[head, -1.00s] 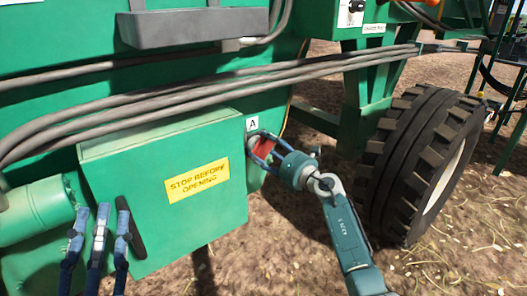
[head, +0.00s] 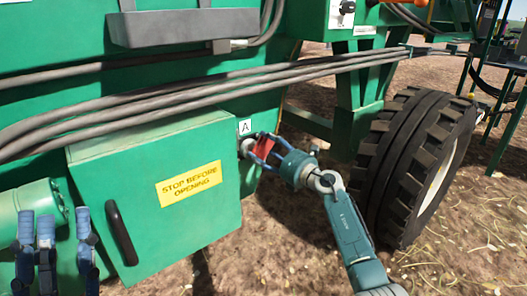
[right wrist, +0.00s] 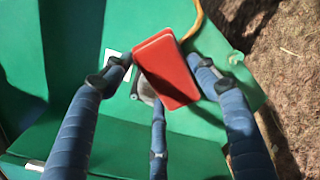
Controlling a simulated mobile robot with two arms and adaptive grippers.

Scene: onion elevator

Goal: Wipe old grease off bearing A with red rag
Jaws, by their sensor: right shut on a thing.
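Bearing A (head: 245,148) is a small grey round part on the green machine wall, just under the white label "A" (head: 245,127). My right gripper (head: 264,147) is shut on the red rag (head: 263,151), a small flat red piece, right beside the bearing. In the right wrist view the rag (right wrist: 167,70) is between the fingers and partly covers the grey bearing (right wrist: 146,92) behind it. I cannot tell whether rag and bearing touch. My left gripper (head: 55,225) is at the lower left, fingers apart and empty.
A green box with a yellow "STOP BEFORE OPENING" sign (head: 189,184) and a dark handle (head: 121,232) stands left of the bearing. Grey hoses (head: 200,95) run above it. A large tyre (head: 415,160) is at the right, with bare ground (head: 285,235) between.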

